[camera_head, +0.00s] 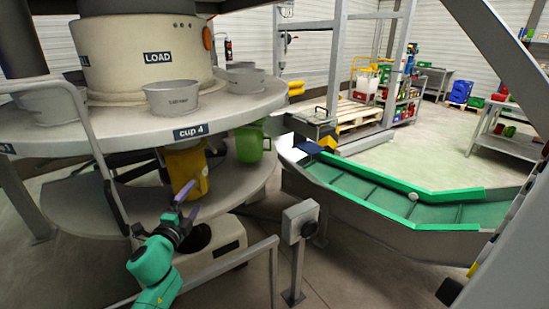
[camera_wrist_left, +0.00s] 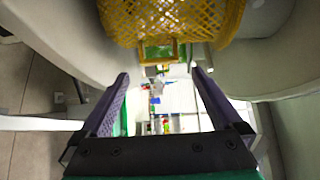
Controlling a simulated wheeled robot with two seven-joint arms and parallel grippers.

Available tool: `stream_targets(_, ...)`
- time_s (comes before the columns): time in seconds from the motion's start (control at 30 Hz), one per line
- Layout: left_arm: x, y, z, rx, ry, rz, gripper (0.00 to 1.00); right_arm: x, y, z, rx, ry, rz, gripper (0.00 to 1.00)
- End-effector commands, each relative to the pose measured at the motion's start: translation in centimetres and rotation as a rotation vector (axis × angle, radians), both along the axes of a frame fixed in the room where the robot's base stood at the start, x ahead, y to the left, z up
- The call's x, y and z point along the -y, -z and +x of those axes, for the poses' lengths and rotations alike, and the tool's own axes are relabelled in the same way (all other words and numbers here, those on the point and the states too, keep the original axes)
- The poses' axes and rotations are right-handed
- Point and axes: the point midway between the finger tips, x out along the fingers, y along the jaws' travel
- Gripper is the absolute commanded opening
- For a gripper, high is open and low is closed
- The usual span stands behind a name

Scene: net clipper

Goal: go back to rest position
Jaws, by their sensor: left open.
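My left gripper (camera_head: 182,207) has a green wrist and purple fingers, and it is in front of the lower shelf of the round machine. It is open and empty. In the left wrist view my left gripper (camera_wrist_left: 160,85) shows its two fingers spread wide, with nothing between them. In the left wrist view this yellow mesh (camera_wrist_left: 175,18) hangs at the top, apart from the fingers. My right gripper is not in view.
The round machine's upper disc (camera_head: 120,128) carries several grey cups. Metal railings (camera_head: 240,256) and a grey post box (camera_head: 300,220) stand near my left arm. A green-lined conveyor (camera_head: 400,197) curves right. Open floor lies behind it.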

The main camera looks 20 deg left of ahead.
Motion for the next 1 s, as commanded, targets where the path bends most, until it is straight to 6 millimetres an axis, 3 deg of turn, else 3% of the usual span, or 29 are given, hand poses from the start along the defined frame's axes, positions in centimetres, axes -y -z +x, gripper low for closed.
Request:
stream_targets(0.17,0.3,0.8,-0.3,-0.015,-0.023,-0.057,1.00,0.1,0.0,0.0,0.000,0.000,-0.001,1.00)
stream_targets(0.27,1.6,3.7,-1.6,-0.073,-0.103,-0.251,1.00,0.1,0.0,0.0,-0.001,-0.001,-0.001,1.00)
stream_targets(0.4,6.3,10.6,-6.0,-0.265,-0.292,-0.686,1.00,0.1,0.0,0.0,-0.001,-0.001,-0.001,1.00)
stream_targets(0.5,9.6,13.9,-9.2,-0.398,-0.394,-0.888,1.00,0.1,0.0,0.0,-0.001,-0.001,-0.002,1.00)
stream_targets(0.7,15.5,17.2,-14.7,-0.622,-0.534,-1.134,1.00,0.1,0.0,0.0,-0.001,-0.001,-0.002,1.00)
stream_targets(0.93,21.3,18.3,-20.6,-0.865,-0.658,-1.309,1.00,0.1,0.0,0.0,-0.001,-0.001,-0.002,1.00)
stream_targets(0.97,21.8,18.6,-21.1,-0.890,-0.672,-1.322,1.00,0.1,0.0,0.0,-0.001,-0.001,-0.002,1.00)
stream_targets(1.0,21.7,20.2,-20.7,-0.891,-0.678,-1.313,1.00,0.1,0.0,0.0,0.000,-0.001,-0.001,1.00)
